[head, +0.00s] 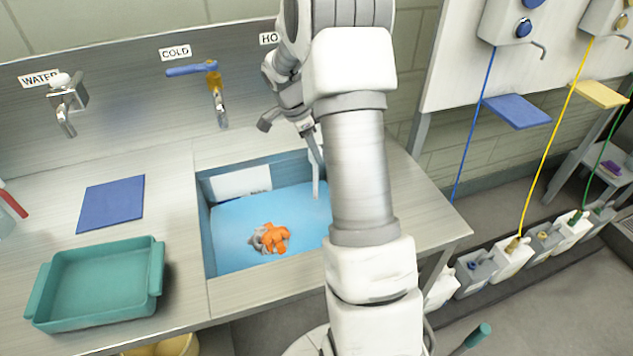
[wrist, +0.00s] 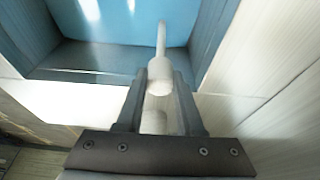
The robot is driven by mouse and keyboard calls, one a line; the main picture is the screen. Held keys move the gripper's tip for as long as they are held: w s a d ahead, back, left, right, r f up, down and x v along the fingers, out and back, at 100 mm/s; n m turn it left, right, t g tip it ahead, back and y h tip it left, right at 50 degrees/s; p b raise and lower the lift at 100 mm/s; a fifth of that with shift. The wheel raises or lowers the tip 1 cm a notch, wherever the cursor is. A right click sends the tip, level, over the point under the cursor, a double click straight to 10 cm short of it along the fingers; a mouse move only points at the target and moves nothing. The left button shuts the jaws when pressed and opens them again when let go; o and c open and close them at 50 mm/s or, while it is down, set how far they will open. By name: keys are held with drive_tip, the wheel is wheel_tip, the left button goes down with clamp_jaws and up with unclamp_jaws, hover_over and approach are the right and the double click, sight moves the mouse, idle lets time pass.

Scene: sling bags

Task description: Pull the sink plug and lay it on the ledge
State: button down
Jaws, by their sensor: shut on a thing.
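The sink plug looks like a pale upright rod (head: 316,172) with a thicker white top. My gripper (head: 309,131) is shut on that top, at the back right of the sink (head: 204,240). In the wrist view the white top (wrist: 160,78) sits between my two fingers (wrist: 158,95), and the thin rod runs on beyond them toward the blue of the basin. I cannot tell whether the rod's lower end touches the basin floor. The steel ledge (head: 405,185) lies to the right of the sink, partly hidden by my arm.
An orange and grey thing (head: 270,238) lies in the blue basin. A teal tray (head: 155,268) and a blue mat (head: 112,203) are on the left counter. The cold tap (head: 218,100) and water tap (head: 67,105) stick out from the back wall. Bare counter shows around the sink.

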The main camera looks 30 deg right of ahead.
drive_tip(key=shift+r+p, duration=1.1)
drive_tip(key=shift+r, duration=1.25)
drive_tip(key=shift+r+p, duration=1.05)
drive_tip(key=shift+r, duration=0.85)
